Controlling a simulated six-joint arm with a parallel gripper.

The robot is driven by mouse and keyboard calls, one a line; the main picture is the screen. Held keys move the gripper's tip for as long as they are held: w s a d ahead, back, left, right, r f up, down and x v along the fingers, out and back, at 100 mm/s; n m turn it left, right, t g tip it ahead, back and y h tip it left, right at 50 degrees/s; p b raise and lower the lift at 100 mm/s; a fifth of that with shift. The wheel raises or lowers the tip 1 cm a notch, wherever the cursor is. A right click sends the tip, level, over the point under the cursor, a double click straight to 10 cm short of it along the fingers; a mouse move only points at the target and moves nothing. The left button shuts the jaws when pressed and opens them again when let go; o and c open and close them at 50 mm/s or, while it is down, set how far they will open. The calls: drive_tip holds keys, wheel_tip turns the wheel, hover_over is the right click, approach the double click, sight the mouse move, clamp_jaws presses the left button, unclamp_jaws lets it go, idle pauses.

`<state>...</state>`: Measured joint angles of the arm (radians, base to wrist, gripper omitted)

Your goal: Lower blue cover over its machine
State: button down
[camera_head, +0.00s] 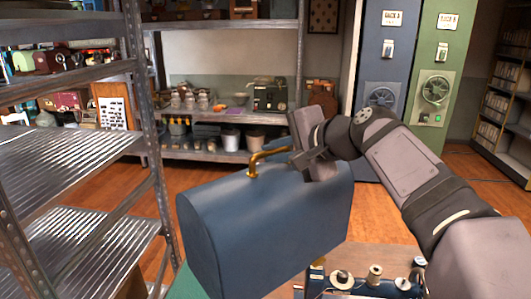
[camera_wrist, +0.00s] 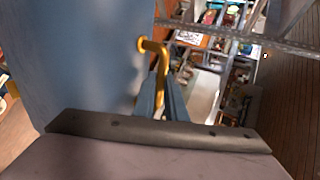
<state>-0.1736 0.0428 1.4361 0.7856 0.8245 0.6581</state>
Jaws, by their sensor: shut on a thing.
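The blue cover (camera_head: 260,225), a domed box with a brass handle (camera_head: 256,161) on top, hangs at the middle of the head view. My gripper (camera_head: 298,158) is shut on the brass handle, which also shows between the fingers in the wrist view (camera_wrist: 153,48). The cover's blue side (camera_wrist: 75,55) fills the left of the wrist view. A dark sewing machine (camera_head: 365,289) with spools on top shows at the bottom edge of the head view, below and right of the cover. Most of the machine is out of frame. The cover's underside is hidden.
A metal shelf rack (camera_head: 80,165) stands close on the left. A back shelf (camera_head: 225,110) holds jars and pots. A blue cabinet (camera_head: 380,60) and a green cabinet (camera_head: 436,75) stand behind my arm. A green surface (camera_head: 186,286) shows below the cover's left end.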

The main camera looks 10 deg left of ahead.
drive_tip(key=shift+d+r, duration=0.25)
drive_tip(key=shift+d, duration=0.1)
drive_tip(key=d+m+t+h, duration=0.3)
drive_tip(key=d+m+h, duration=0.1)
drive_tip(key=d, duration=0.7)
drive_tip(key=shift+s+d+m, duration=0.2)
drive_tip(key=shift+s+m, duration=0.15)
drive_tip(key=shift+m, duration=0.05)
idle(0.5)
drive_tip(key=shift+d, duration=0.1)
drive_tip(key=d+m+t+h+p, duration=0.1)
drive_tip(key=d+m+h+p, duration=0.3)
drive_tip(key=d, duration=0.7)
drive_tip(key=shift+s+d+h+p, duration=0.15)
drive_tip(key=shift+s+h+p, duration=0.05)
drive_tip(key=shift+h+p, duration=0.35)
idle(0.3)
drive_tip(key=shift+f, duration=0.15)
idle(0.5)
wheel_tip(320, 180, down, 8)
drive_tip(key=b, duration=0.7)
drive_tip(key=shift+r, duration=0.25)
drive_tip(key=shift+f, duration=0.1)
idle(0.6)
